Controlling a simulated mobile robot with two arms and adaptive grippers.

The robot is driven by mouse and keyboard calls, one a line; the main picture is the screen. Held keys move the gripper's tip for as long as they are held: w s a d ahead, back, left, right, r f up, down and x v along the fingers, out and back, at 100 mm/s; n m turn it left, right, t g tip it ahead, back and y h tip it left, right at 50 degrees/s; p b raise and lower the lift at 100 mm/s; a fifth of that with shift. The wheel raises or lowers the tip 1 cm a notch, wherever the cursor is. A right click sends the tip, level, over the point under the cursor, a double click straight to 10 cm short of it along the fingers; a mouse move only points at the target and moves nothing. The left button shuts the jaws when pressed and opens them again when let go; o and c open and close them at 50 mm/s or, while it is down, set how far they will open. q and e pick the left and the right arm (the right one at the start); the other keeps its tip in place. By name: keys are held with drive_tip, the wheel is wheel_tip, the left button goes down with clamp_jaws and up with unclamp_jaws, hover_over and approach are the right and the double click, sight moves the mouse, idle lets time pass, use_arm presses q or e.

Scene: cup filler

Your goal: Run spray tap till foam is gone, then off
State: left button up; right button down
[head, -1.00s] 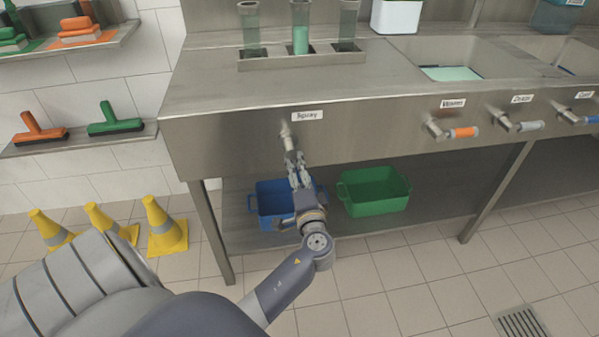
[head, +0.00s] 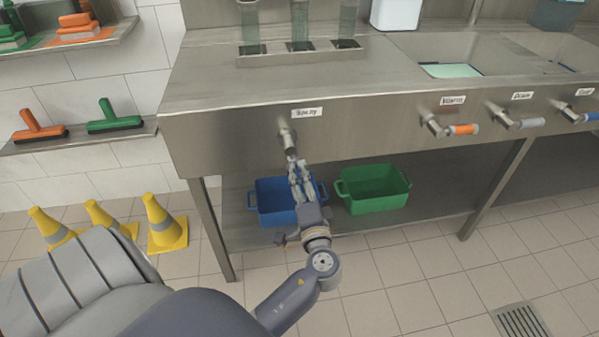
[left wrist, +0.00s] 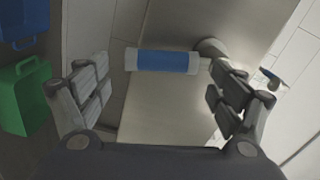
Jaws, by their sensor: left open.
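The spray tap (head: 288,140) sticks out of the counter front beside its "Spray" label and points downward. In the left wrist view its blue handle (left wrist: 163,61) with grey ends lies between my finger pads, with a gap visible at the left finger. My left gripper (head: 297,172) is open just below the tap, and its spread fingers also show in the left wrist view (left wrist: 160,92). Three clear tubes stand in the counter slots: left (head: 249,25), middle (head: 299,25) and right (head: 347,25). The middle tube shows no pale fill now. My right gripper is out of view.
Taps labelled Warm (head: 452,129), Drain (head: 518,123) and another blue-handled one (head: 580,116) line the counter at right. A blue bin (head: 275,212) and a green bin (head: 373,190) sit below. Yellow cones (head: 165,226) stand at left.

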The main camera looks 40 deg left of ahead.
use_arm(q)
drive_tip(key=v, duration=0.7)
idle(0.7)
